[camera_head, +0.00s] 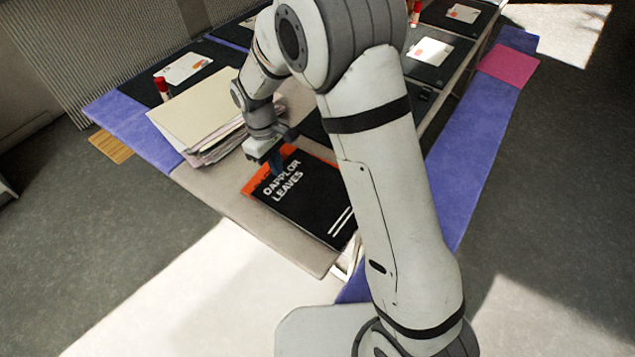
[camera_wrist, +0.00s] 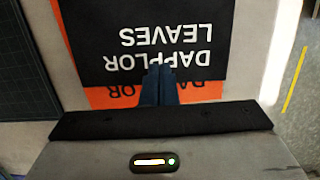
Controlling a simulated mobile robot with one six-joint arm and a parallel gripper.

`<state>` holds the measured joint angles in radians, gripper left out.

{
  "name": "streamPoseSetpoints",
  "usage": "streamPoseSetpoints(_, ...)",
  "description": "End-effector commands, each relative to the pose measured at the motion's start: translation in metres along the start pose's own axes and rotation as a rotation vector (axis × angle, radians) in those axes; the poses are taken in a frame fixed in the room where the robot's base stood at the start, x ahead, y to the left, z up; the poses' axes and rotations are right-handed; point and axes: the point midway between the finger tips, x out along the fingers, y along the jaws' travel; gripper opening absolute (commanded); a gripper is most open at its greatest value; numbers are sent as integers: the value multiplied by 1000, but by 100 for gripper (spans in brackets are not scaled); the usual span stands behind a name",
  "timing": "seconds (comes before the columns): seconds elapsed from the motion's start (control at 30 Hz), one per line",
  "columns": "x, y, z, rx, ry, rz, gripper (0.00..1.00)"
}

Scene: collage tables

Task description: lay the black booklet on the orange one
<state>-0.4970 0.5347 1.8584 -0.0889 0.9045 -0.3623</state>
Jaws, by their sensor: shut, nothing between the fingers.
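The black booklet (camera_head: 308,199), with white lettering "DAPPLOR LEAVES", lies on top of the orange booklet (camera_head: 262,180) on the table. The orange one shows as a strip along the far edge and left corner of the black one. In the wrist view the black booklet (camera_wrist: 200,25) covers most of the orange booklet (camera_wrist: 207,91), whose strip carries partly hidden dark lettering. My gripper (camera_wrist: 159,80) is shut and empty, its blue fingertips at the black booklet's edge and over the orange strip. In the head view my gripper (camera_head: 276,168) is just above the booklets' far edge; contact is unclear.
A stack of papers and folders (camera_head: 205,112) stands left of the booklets. Dark pads with white cards (camera_head: 431,51) and red-capped sticks (camera_head: 162,88) lie farther back. A pink sheet (camera_head: 508,66) lies on the purple border at right. Bare table (camera_head: 215,192) shows left of the booklets.

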Motion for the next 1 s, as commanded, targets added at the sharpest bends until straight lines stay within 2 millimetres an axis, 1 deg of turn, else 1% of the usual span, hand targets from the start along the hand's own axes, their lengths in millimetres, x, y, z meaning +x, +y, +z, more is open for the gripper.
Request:
streamPoseSetpoints(0.07, 2, -1, 4, -5, -3, 0, 0)
streamPoseSetpoints(0.17, 3, 0, 16, -4, -3, 0, 0)
streamPoseSetpoints(0.5, 15, 0, 88, -1, -2, -1, 0)
streamPoseSetpoints(0.6, 18, 0, 106, 0, -2, -1, 0)
streamPoseSetpoints(0.7, 21, 0, 119, 0, -2, -1, 0)
streamPoseSetpoints(0.83, 35, 0, 115, -2, -2, -1, 0)
streamPoseSetpoints(1.0, 38, 0, 114, -1, -2, -1, 0)
